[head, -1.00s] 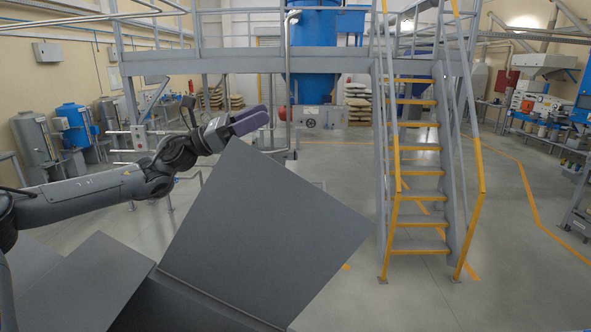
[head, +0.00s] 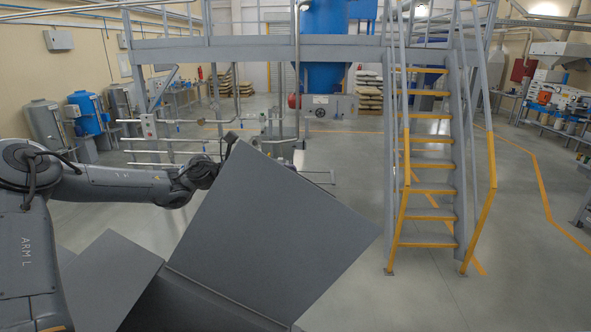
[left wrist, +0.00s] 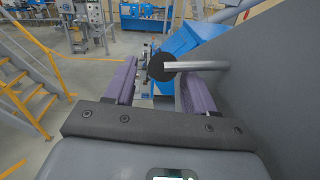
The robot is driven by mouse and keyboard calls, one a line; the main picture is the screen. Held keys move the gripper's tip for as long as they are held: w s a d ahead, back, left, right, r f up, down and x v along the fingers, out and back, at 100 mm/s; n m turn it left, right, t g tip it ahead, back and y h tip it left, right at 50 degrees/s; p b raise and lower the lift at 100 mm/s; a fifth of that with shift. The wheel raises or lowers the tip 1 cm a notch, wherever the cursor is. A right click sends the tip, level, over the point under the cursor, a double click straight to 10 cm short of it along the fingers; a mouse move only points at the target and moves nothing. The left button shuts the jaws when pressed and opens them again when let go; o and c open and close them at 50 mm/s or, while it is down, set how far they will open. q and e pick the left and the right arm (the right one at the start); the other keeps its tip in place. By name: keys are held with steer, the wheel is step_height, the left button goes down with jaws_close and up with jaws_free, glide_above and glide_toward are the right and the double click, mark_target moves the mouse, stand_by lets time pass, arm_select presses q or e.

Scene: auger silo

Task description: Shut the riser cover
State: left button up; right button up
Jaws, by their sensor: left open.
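The riser cover is a large flat dark grey panel (head: 275,235), standing open and tilted over a dark grey box-like housing (head: 205,300) at the bottom of the head view. In the left wrist view the cover (left wrist: 275,80) fills the right side. A pale round bar (left wrist: 200,66) with a black disc end (left wrist: 161,67) reaches from the cover's side across between my fingers. My left gripper (left wrist: 158,72) is open, its purple fingers on either side of the bar. In the head view its fingers are hidden behind the cover's upper left edge. My right gripper is not in view.
A grey stair with yellow treads (head: 425,170) and a raised platform (head: 260,48) stand beyond the cover. Pipe rails (head: 165,152) lie behind my left arm.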

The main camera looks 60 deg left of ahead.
mark_target(295, 178)
arm_select(q)
steer(key=shift+p+x, duration=0.5)
steer(key=shift+x, duration=1.1)
steer(key=shift+c, duration=0.3)
jaws_close()
